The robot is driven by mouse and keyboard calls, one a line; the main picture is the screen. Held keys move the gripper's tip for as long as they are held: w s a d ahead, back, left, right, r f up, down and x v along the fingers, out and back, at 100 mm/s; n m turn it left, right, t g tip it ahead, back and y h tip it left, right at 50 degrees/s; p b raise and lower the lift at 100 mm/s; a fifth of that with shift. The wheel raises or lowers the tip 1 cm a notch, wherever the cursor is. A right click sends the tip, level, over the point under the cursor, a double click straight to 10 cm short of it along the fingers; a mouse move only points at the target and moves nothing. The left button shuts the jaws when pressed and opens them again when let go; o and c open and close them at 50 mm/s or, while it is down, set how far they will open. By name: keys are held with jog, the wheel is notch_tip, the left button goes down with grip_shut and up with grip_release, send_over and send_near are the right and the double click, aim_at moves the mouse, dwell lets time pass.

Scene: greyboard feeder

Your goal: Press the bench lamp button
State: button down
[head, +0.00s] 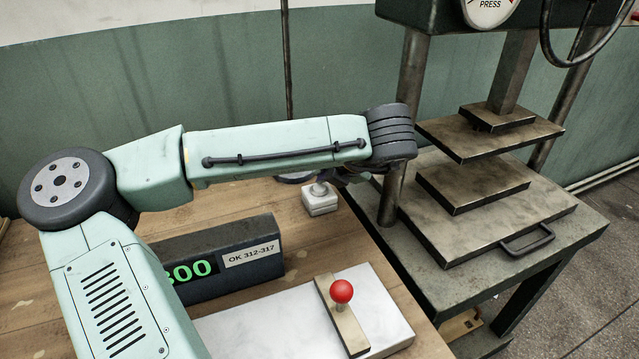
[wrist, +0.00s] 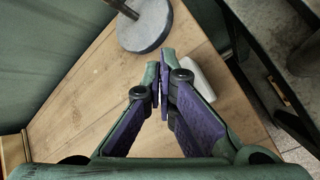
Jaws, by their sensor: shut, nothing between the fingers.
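A small pale box (head: 320,205), which looks like the lamp's button box, sits on the wooden bench beside the lamp's round base (head: 295,178). A small grey round part shows on its top. In the wrist view the pale box (wrist: 199,80) lies just right of and behind the fingertips, partly hidden by them. The round lamp base (wrist: 145,27) is ahead, with its pole rising. My gripper (wrist: 165,62) is shut and empty, with its tips close to the box. My forearm end hides most of the gripper in the head view. I cannot tell whether the tips touch the button.
A dark display (head: 222,260) with green digits stands on the bench. A red-knobbed lever (head: 342,291) is on a white slab (head: 270,325) in front. A heavy press (head: 480,200) stands at the right. The lamp pole (head: 287,60) rises behind my arm.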

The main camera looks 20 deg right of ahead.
aim_at(324, 186)
notch_tip(324, 186, up, 6)
jog(key=p, duration=0.5)
jog(key=shift+f, duration=0.15)
